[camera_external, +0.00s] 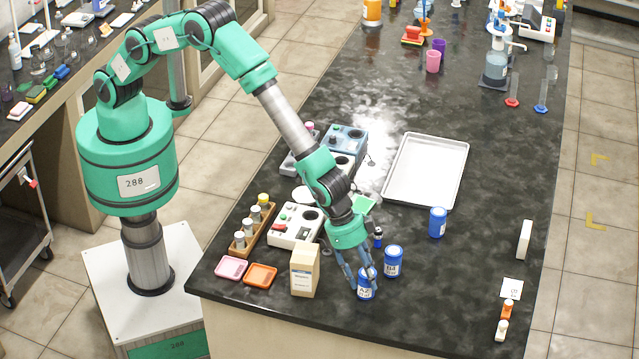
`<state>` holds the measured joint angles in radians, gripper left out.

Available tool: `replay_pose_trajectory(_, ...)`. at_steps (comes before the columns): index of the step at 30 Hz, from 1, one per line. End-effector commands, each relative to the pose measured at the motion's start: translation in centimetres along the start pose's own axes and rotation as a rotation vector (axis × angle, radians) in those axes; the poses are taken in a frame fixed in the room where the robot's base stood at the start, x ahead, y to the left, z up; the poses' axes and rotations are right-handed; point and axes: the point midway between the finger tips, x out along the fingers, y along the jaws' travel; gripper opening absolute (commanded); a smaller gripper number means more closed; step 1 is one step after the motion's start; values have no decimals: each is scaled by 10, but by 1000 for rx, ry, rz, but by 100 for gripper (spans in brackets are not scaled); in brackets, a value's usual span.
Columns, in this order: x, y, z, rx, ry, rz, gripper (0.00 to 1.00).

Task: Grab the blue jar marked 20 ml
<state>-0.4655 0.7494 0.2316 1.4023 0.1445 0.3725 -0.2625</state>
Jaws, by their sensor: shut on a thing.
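Several small blue items stand on the dark bench. One blue jar with a white label (366,292) stands near the front edge, and my gripper (362,279) is shut on its upper part from above. A second blue jar (393,264) stands just behind it to the right, apart from the fingers. A third blue jar (437,222) stands farther back, by the tray's near right corner. The labels are too small to read surely, so I cannot tell which jar is marked 20 ml. The held jar appears upright at bench level.
A cream box (304,270) stands close to the left of my gripper. A small dark blue bottle (378,240) is behind it. A metal tray (427,168) lies at mid-bench. The bench right of the jars is mostly clear.

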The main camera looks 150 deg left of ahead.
Motion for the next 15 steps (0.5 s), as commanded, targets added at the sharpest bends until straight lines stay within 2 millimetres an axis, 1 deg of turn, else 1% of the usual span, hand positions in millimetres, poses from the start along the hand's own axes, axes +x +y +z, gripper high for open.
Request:
replay_pose_trajectory(8,-4,0,-2,0,1,0,20)
replay_pose_trajectory(11,-11,0,-5,0,1,0,20)
replay_pose_trajectory(15,-25,0,-11,0,2,0,20)
